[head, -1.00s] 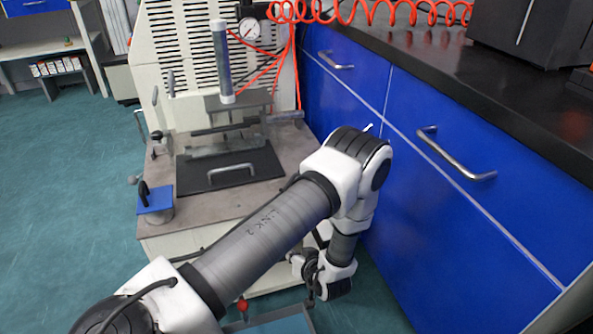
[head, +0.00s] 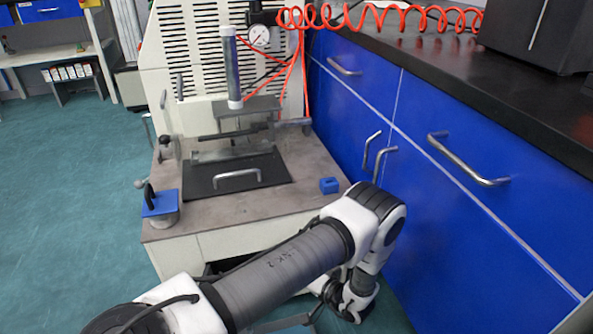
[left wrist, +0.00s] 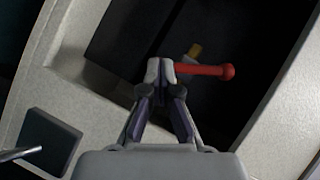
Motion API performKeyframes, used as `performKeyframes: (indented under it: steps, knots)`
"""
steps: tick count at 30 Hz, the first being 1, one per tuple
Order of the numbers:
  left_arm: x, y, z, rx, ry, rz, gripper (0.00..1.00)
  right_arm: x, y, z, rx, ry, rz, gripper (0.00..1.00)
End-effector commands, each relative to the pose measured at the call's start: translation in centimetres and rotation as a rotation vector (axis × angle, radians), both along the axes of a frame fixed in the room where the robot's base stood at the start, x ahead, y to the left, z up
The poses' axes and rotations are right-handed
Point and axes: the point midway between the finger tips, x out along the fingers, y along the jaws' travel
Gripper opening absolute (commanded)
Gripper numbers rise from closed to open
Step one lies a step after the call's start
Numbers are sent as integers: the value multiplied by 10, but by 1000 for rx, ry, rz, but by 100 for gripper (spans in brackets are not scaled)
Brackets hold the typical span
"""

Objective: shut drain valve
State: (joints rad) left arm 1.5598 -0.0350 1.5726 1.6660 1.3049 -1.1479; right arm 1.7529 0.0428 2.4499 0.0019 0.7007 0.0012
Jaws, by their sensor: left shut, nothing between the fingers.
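The drain valve's red lever (left wrist: 207,70) shows in the left wrist view, lying roughly level with a ball at its right end. A small brass-coloured piece (left wrist: 195,50) sits just above it in the dark opening. My left gripper (left wrist: 160,68) is shut, with its tips at the left end of the lever; nothing is held between them. Whether the tips touch the lever I cannot tell. In the head view my left arm covers the lower front of the machine, and the valve and the left gripper's tips are hidden. My right gripper is in neither view.
The machine's worktop (head: 215,213) carries a black plate with a handle, a blue-topped pot (head: 160,203) and a small blue block (head: 329,185). Blue cabinets (head: 480,225) stand close on the right. The green floor (head: 70,170) is open on the left.

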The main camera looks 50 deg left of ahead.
Motion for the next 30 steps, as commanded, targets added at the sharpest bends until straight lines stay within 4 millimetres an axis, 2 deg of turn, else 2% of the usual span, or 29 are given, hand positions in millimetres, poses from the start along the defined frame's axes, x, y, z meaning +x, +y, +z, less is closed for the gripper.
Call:
performKeyframes:
  steps: [8, 17, 22, 30]
  knots:
    - [-4, 3, -6, 77, 146, 1, 0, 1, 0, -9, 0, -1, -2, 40]
    - [-3, 0, -3, 77, 143, 0, 0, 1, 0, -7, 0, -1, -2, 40]
    - [-1, -25, 1, 76, 143, -4, 0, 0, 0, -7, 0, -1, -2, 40]
    - [5, -88, 12, 76, 144, -4, 0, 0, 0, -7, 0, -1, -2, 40]
